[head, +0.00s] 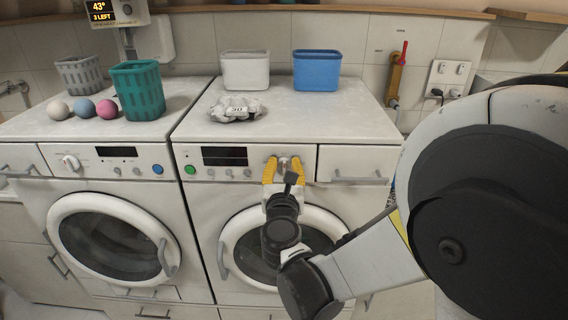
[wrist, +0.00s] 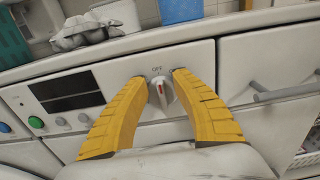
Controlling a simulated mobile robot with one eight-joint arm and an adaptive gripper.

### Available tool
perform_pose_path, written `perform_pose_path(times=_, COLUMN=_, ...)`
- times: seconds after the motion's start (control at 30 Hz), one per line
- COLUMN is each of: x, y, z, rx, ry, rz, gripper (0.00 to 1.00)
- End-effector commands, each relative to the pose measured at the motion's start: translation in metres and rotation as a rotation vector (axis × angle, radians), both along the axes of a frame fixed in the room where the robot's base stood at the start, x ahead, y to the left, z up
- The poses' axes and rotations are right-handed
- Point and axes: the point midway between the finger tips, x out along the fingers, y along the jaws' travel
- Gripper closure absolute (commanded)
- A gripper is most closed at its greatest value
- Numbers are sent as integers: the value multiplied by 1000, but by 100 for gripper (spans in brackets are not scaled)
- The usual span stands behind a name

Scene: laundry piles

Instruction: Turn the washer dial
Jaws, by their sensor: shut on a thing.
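The washer dial is a white and grey knob with a red mark on the right washer's (head: 196,210) front panel. It shows in the wrist view (wrist: 162,93), just below the printed word OFF, its red mark pointing up towards that word. My gripper (head: 284,161) has its yellow fingers on either side of the dial, also seen in the wrist view (wrist: 159,77). The fingers are shut on the dial. In the head view the fingers partly hide the dial.
The left washer (head: 32,190) has its own dial (head: 71,162). A drawer handle (head: 360,179) sticks out right of my gripper.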

Motion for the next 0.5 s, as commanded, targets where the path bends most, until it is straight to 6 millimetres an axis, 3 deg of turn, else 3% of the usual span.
perform_pose_path(times=0.27, x=1, y=-2, z=0, rx=117, ry=-4, rz=-1, gripper=98)
perform_pose_path(times=0.5, x=1, y=-6, z=-2, rx=321, ry=-11, rz=-1, gripper=98)
